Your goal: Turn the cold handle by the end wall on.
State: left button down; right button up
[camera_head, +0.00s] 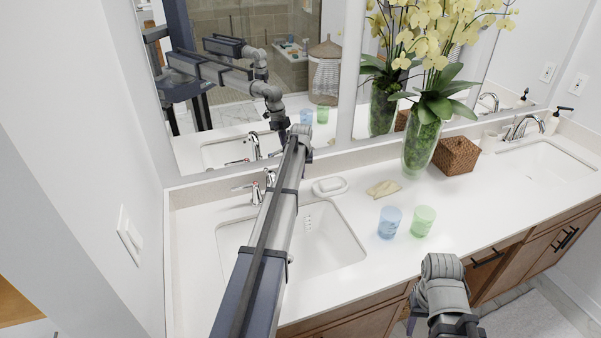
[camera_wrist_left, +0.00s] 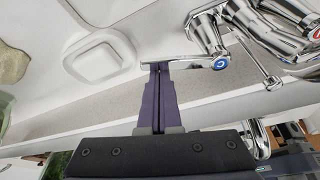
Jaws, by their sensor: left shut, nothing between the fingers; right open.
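The chrome tap (camera_head: 257,190) of the left basin stands by the end wall, partly behind my left arm. In the left wrist view the cold handle has a blue "C" cap (camera_wrist_left: 221,62), and its thin lever (camera_wrist_left: 180,60) points left. My left gripper (camera_wrist_left: 160,68) is shut and empty, its tips right at the lever's free end; I cannot tell whether they touch. In the head view the left gripper is hidden by its own arm. My right gripper (camera_head: 448,325) is open at the bottom edge, in front of the counter, largely cut off.
A soap dish (camera_head: 330,187) stands right of the tap. A blue cup (camera_head: 389,222), a green cup (camera_head: 423,221), a flower vase (camera_head: 421,148) and a wicker box (camera_head: 456,155) stand farther right. The mirror is behind, the end wall (camera_head: 85,150) at left.

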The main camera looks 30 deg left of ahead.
pick_arm(q)
jog(key=shift+r, duration=0.1)
jog(key=p+v, duration=0.9)
jog(key=shift+s+r, duration=0.3)
jog(key=shift+r, duration=0.05)
